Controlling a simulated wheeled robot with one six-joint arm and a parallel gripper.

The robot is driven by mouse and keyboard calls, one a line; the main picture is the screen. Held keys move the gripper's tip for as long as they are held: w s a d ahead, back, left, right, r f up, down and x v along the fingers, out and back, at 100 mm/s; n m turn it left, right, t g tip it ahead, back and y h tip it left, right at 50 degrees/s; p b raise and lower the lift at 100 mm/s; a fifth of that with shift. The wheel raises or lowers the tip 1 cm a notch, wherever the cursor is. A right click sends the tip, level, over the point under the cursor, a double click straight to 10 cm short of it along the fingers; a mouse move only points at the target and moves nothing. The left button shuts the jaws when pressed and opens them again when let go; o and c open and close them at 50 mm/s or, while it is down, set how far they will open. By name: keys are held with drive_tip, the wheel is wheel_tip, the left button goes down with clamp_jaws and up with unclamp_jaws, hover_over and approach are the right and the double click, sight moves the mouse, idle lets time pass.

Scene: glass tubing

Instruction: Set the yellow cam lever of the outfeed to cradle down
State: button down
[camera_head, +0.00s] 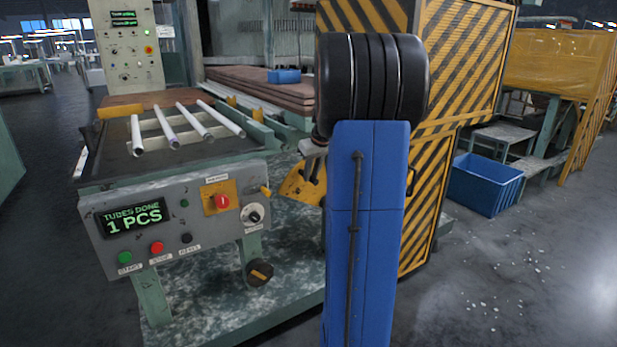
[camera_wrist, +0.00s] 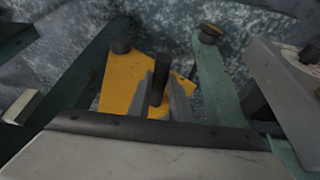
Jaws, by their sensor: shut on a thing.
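A yellow plate-like part, which looks like the cam lever of the outfeed (camera_wrist: 122,82), lies below my gripper in the wrist view. A dark upright post (camera_wrist: 158,81) stands in front of it, between the grey fingers of my gripper (camera_wrist: 164,91), which is shut on it. In the head view the yellow part (camera_head: 299,185) shows just left of my blue arm link, which hides its right side and most of my gripper. I cannot tell from these views whether the cradle is up or down.
The control panel (camera_head: 180,222) stands at left, its display (camera_head: 133,217) reading "TUBES DONE 1 PCS". Several pale tubes (camera_head: 166,132) lie on the bed above. A striped yellow-black cabinet (camera_head: 462,60) is close behind my arm. A blue bin (camera_head: 484,186) stands right, with open floor before it.

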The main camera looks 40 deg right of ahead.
drive_tip(key=s+d+r+y, duration=0.1)
drive_tip(key=d+y, duration=0.1)
drive_tip(key=d, duration=0.4)
drive_tip(key=s+d+r+m+t+y, duration=0.1)
drive_tip(key=s+d+r+y, duration=0.1)
drive_tip(key=d, duration=0.4)
drive_tip(key=shift+d+y, duration=0.25)
drive_tip(key=shift+y, duration=0.05)
drive_tip(key=c, duration=1.6)
unclamp_jaws()
drive_tip(key=shift+r, duration=0.1)
drive_tip(key=v, duration=1.7)
drive_tip(key=shift+s+d, duration=0.15)
drive_tip(key=shift+s, duration=0.25)
